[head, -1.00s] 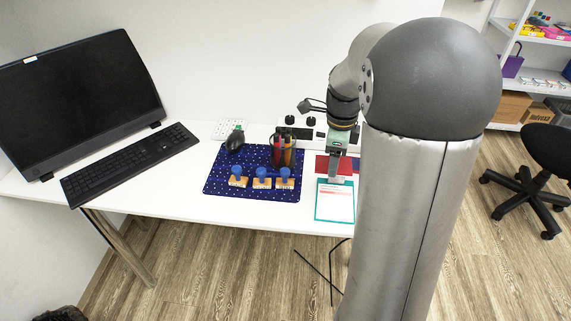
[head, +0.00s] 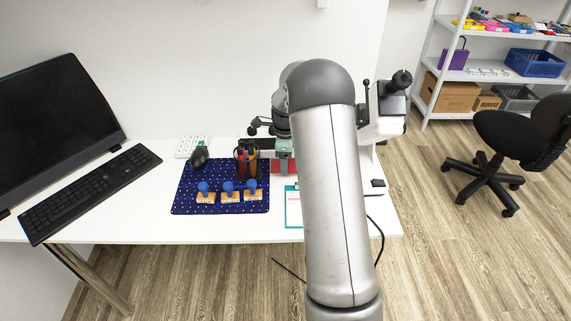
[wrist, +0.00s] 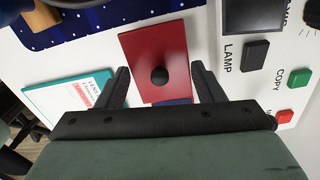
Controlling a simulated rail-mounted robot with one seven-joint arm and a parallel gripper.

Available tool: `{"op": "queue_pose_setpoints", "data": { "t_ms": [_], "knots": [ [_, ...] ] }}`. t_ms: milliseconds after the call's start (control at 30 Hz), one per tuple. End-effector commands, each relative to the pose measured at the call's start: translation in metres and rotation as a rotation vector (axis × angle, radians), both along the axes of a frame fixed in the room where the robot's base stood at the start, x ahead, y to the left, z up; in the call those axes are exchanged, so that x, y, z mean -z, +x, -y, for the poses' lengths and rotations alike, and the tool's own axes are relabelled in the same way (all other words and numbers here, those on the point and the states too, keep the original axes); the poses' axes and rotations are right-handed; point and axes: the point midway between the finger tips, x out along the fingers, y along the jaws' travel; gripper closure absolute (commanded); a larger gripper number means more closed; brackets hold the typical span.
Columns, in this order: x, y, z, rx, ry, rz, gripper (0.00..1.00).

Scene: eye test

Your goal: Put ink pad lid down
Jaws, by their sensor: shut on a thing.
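The ink pad lid is a flat red plate with a round black knob; I take the red plate (wrist: 150,48) in the wrist view to be it. My gripper (wrist: 160,70) has its two black fingers on opposite edges of this plate. A small blue patch (wrist: 178,101) shows at the plate's lower edge, perhaps the pad; how far apart they are I cannot tell. In the head view the red plate (head: 279,167) is partly hidden behind my arm, and the fingertips are hard to make out.
A teal-edged clipboard (wrist: 70,95) lies left of the plate, and a white device (wrist: 262,75) with buttons stands right. A microscope-like instrument (head: 388,105) stands right.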

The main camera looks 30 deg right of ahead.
Motion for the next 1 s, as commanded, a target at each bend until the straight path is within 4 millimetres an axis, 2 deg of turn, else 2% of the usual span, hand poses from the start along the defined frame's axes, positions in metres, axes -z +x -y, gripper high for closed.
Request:
{"op": "queue_pose_setpoints", "data": {
  "t_ms": [33,133,500,533,567,833,1000],
  "knots": [
    [0.01,-0.002,0.0,0.001,0.002,-0.005,0.6],
    [0.021,-0.002,0.0,0.001,0.001,-0.004,0.6],
    [0.026,-0.001,0.0,0.0,0.0,-0.002,0.6],
    [0.026,-0.001,0.0,0.0,0.0,-0.002,0.33],
    [0.025,-0.001,0.0,0.0,0.001,-0.002,0.29],
    [0.024,-0.001,0.0,0.001,0.001,-0.002,0.29],
    [0.009,0.0,0.0,0.0,-0.002,0.003,0.29]
  ]
}}
